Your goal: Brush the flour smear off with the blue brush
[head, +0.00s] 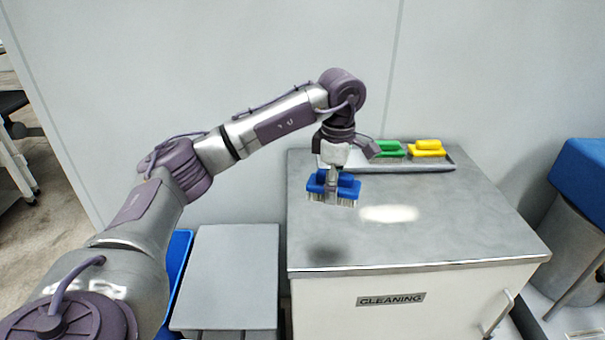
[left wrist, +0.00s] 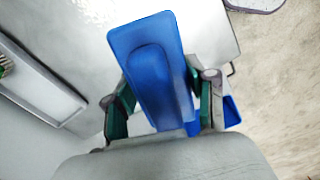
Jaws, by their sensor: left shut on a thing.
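The blue brush (head: 348,194) hangs bristles down, above the metal top of the cleaning cabinet (head: 470,225), apart from the surface. My left gripper (head: 332,174) is shut on its blue handle. In the left wrist view the brush (left wrist: 142,38) sits between the green-padded fingers of the gripper (left wrist: 160,105). A pale whitish patch, the flour smear (head: 390,214), lies on the cabinet top to the right of the brush and a little nearer the front. My right gripper is not in view.
A shallow tray (head: 447,165) at the back of the cabinet top holds a green brush (head: 390,151) and a yellow brush (head: 428,149). A wall (head: 480,70) stands behind. A grey box-like unit (head: 225,275) stands left of the cabinet. The front of the top is clear.

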